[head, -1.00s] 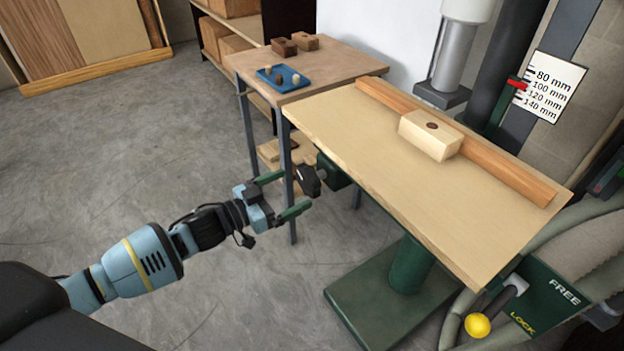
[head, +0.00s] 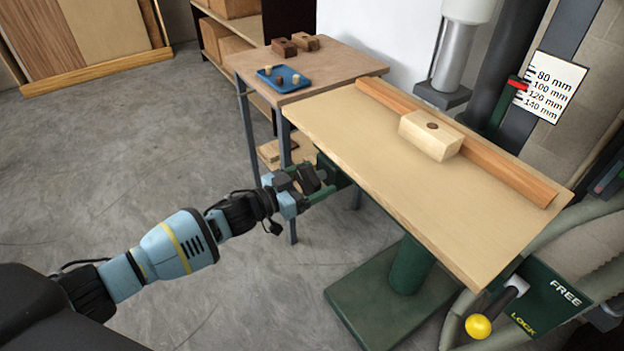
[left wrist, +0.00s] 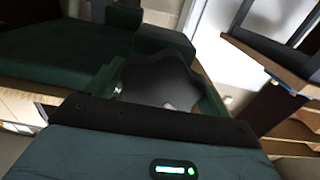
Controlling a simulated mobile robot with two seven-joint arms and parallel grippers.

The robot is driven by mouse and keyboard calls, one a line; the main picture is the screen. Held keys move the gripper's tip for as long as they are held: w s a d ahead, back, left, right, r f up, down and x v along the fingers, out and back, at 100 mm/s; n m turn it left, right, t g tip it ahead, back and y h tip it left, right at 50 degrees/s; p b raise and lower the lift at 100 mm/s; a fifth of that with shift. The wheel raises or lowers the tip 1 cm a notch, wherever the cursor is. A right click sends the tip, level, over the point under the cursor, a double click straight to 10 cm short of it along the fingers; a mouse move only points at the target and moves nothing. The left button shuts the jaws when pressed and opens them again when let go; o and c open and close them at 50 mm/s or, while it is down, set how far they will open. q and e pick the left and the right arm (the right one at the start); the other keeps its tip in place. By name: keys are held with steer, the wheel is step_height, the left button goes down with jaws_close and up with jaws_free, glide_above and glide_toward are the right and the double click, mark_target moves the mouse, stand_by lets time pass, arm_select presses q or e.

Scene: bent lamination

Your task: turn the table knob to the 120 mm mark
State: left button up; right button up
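The black lobed knob (head: 308,179) sits on a green mount under the left edge of the tan machine table (head: 375,170). My left gripper (head: 312,186) has its green fingers spread on either side of the knob. In the left wrist view the dark knob (left wrist: 160,82) fills the space between the fingers, with no clear grip on it visible. The scale plate (head: 552,88) reads 80, 100, 120 and 140 mm. Its red pointer (head: 517,83) looks closest to the 100 mm mark. My right gripper is out of view.
A light wood block (head: 430,135) rests on the table against a wooden fence (head: 500,175). A yellow-balled lever (head: 479,326) on the FREE/LOCK plate (head: 545,300) points lower left. A side table (head: 335,65) with a blue tray (head: 284,85) stands behind the knob. The floor at left is clear.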

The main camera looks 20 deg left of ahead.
arm_select(q)
steer(key=c, duration=0.5)
steer(key=shift+m, duration=0.3)
